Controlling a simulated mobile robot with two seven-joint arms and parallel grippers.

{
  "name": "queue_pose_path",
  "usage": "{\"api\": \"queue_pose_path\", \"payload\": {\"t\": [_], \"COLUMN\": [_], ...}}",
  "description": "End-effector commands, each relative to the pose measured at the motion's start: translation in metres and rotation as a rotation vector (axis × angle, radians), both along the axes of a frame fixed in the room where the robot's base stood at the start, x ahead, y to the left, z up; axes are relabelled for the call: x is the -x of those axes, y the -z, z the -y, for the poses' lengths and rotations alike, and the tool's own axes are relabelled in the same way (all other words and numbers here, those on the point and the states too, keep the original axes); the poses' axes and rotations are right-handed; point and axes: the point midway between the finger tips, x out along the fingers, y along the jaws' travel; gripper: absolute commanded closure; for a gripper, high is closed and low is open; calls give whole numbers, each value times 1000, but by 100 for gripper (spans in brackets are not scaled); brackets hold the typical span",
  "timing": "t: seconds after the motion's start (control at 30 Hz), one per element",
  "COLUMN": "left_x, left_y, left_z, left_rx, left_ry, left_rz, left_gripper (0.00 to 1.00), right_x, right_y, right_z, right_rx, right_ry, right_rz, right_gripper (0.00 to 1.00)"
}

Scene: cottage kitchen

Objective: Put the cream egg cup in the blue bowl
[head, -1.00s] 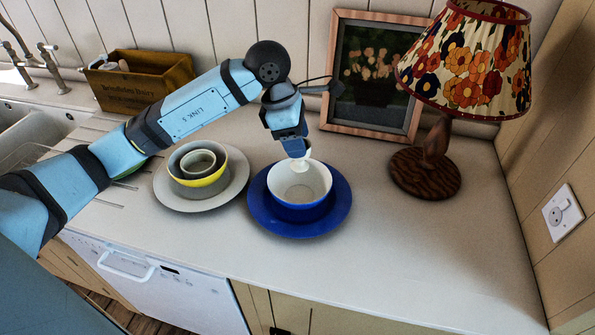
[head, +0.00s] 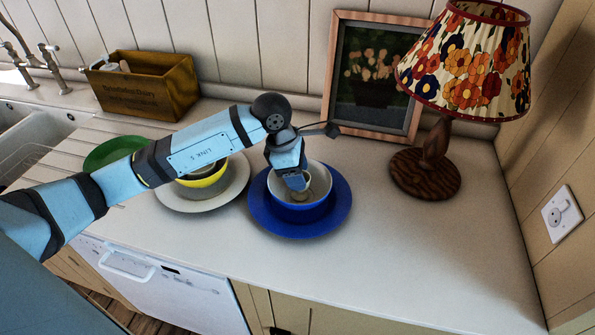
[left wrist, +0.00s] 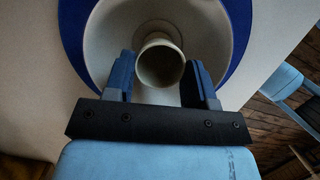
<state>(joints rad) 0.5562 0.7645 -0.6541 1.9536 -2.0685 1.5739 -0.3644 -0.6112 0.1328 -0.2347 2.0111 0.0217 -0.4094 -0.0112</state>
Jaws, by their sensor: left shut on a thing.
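The blue bowl (head: 301,214) stands on a blue plate (head: 337,213), and its inside is pale. My left gripper (head: 300,186) is down inside the bowl's mouth, shut on the cream egg cup (head: 302,195). In the left wrist view the egg cup (left wrist: 160,64) sits between the two fingers (left wrist: 162,82), its round opening towards the camera. The pale inside of the bowl (left wrist: 105,45) surrounds it. I cannot tell whether the cup touches the bowl's bottom. My right gripper is not in view.
A yellow bowl (head: 204,179) on a pale plate (head: 229,194) stands close on the left, partly behind my arm. A green plate (head: 110,152), a wooden crate (head: 150,85), a picture frame (head: 415,112) and a lamp (head: 427,172) stand around. The front right counter is clear.

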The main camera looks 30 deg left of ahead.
Motion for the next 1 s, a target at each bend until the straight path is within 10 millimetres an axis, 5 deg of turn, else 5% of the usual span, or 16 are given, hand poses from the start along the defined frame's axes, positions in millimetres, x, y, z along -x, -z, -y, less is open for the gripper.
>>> {"api": "queue_pose_path", "payload": {"t": [0.17, 0.2, 0.3, 0.77, 1.0], "left_x": [0, 0, 0, 0, 7], "left_y": [7, 6, 6, -9, -60], "left_z": [0, 0, 0, -3, -18], "left_rx": [0, 0, 0, -1, -1], "left_ry": [0, 0, 0, 0, 0], "left_rz": [0, 0, 0, 2, 5], "left_gripper": [74, 45, 24, 24, 24], "right_x": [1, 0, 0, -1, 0], "right_y": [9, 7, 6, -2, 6], "right_z": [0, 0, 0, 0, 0], "right_rx": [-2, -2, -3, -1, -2], "right_ry": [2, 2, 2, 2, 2], "right_rz": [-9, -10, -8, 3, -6], "right_gripper": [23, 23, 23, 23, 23]}}
